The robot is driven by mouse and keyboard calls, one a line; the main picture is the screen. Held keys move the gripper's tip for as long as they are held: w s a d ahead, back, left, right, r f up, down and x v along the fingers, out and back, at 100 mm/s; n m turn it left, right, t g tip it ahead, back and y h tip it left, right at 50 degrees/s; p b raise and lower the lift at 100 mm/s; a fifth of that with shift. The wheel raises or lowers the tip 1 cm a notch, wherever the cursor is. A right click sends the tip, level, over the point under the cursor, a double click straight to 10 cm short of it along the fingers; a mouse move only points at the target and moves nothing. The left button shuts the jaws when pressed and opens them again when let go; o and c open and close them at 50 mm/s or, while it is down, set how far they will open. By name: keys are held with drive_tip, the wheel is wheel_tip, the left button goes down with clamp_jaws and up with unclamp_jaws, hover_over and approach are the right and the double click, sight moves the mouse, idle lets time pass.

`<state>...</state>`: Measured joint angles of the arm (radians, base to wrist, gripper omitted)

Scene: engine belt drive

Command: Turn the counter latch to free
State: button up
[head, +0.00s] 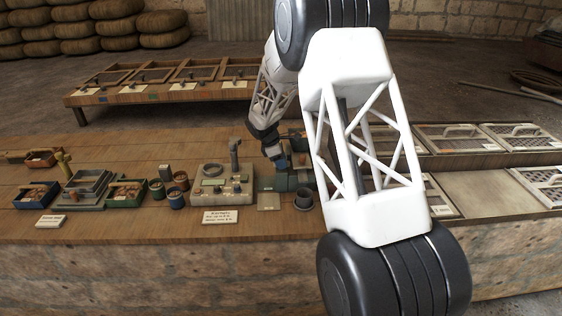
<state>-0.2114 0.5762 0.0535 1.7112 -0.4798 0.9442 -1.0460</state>
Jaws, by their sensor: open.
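My gripper (274,158) is in the head view, small and dark, pointing down over the wooden counter (110,150) near its middle. It is open, and nothing shows between its fingers. It is just right of a pale box (222,186) with a round ring, small knobs and an upright post. Below it are a grey-green block (272,183) and a dark cup (304,199). I cannot make out which small part is the counter latch, or how it is turned. My white arm link hides the counter to the right of the gripper.
Left of the box stand small pots (176,198), a green tray (126,192), a stepped grey block (88,187) and a dark blue tray (36,195). Lidded frames (480,137) lie at right. The counter's back left is mostly clear.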

clamp_jaws()
idle(0.3)
drive_tip(key=shift+m, duration=0.3)
drive_tip(key=m+g, duration=0.1)
drive_tip(key=m, duration=0.1)
drive_tip(key=m+g, duration=0.1)
drive_tip(key=m, duration=0.2)
drive_tip(key=shift+w+y, duration=0.1)
drive_tip(key=shift+y, duration=0.2)
drive_tip(key=m+g, duration=0.1)
drive_tip(key=m, duration=0.2)
drive_tip(key=m+y, duration=0.1)
drive_tip(key=m, duration=0.2)
drive_tip(key=shift+g+y, duration=0.3)
drive_tip(key=shift+g, duration=0.1)
drive_tip(key=shift+m, duration=0.3)
unclamp_jaws()
